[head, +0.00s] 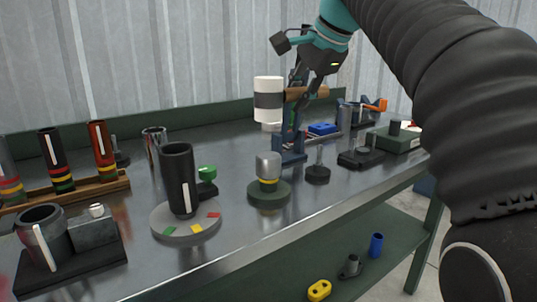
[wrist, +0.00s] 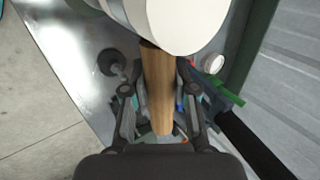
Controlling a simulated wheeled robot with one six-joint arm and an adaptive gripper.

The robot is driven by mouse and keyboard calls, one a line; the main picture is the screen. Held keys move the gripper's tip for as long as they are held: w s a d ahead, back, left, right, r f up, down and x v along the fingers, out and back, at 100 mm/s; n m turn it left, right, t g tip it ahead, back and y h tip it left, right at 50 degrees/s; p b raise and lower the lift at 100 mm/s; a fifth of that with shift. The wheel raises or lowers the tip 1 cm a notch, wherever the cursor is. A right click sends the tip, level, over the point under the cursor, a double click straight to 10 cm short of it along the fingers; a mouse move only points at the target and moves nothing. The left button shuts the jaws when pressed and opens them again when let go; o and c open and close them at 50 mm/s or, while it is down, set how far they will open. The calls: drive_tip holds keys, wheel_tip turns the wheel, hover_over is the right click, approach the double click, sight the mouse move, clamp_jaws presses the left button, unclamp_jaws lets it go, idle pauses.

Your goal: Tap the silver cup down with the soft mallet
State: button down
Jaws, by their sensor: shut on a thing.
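The soft mallet has a white head (head: 268,86) with a dark band and a wooden handle (wrist: 158,85). My gripper (head: 308,92) is shut on the handle, with a finger on each side of it in the wrist view (wrist: 160,112). The mallet head is upright in the air, above and a little behind the silver cup in the head view. The silver cup (head: 268,165) sits on a round dark green base (head: 269,194), with a yellow band showing below it. A clear gap lies between mallet and cup. I cannot make out the cup in the wrist view.
A black tube (head: 179,178) stands on a grey disc (head: 167,229) left of the cup. A dark blue stand (head: 290,153) is behind the cup, and a small dark post (head: 318,172) is to its right. Striped tubes stand in a wooden rack (head: 100,190) at far left.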

drive_tip(key=shift+r, duration=0.25)
wheel_tip(320, 180, down, 8)
drive_tip(key=b, duration=0.6)
wheel_tip(320, 180, up, 6)
drive_tip(key=p, duration=0.6)
drive_tip(key=shift+r, duration=0.75)
